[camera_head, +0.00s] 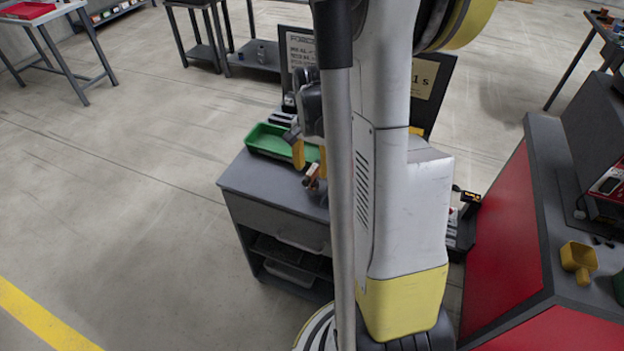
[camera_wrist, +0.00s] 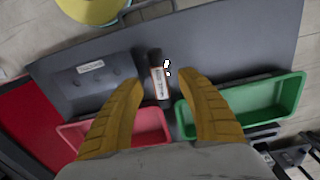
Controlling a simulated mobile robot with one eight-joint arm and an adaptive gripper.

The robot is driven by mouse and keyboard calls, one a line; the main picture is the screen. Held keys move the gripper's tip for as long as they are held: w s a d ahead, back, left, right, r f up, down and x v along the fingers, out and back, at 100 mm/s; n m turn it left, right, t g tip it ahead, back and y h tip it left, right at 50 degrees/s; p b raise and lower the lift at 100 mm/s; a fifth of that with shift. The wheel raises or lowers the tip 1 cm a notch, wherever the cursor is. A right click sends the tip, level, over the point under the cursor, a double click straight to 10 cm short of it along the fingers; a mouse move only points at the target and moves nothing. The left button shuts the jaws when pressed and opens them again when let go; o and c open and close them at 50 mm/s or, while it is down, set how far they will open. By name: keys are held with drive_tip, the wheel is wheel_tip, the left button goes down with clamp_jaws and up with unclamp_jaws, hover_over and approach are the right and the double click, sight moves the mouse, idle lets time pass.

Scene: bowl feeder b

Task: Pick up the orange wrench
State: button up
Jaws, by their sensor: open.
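My gripper (camera_wrist: 160,84) is open in the wrist view, with its two yellow-orange fingers spread above the grey cart top. A small upright-looking item with a dark end and a brown body with a pale label (camera_wrist: 161,86) lies between the fingers, apart from both. In the head view my gripper (camera_head: 309,155) is over the cart, partly hidden by my arm, and a small orange-brown item (camera_head: 312,178) shows just below it. I cannot make out a clear wrench shape in either view.
A green bin (camera_wrist: 285,100) and a red bin (camera_wrist: 148,120) flank the fingers in the wrist view. The green bin (camera_head: 268,136) also shows on the grey cart (camera_head: 240,178) in the head view. A red-sided bench (camera_head: 505,235) with a yellow scoop (camera_head: 578,258) stands right.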

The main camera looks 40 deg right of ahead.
wheel_tip(320, 180, down, 4)
drive_tip(key=shift+d+r+b, duration=0.1)
drive_tip(key=shift+r+b, duration=0.15)
drive_tip(key=shift+b, duration=0.35)
drive_tip(key=shift+r, duration=0.1)
clamp_jaws()
drive_tip(key=shift+r, duration=0.15)
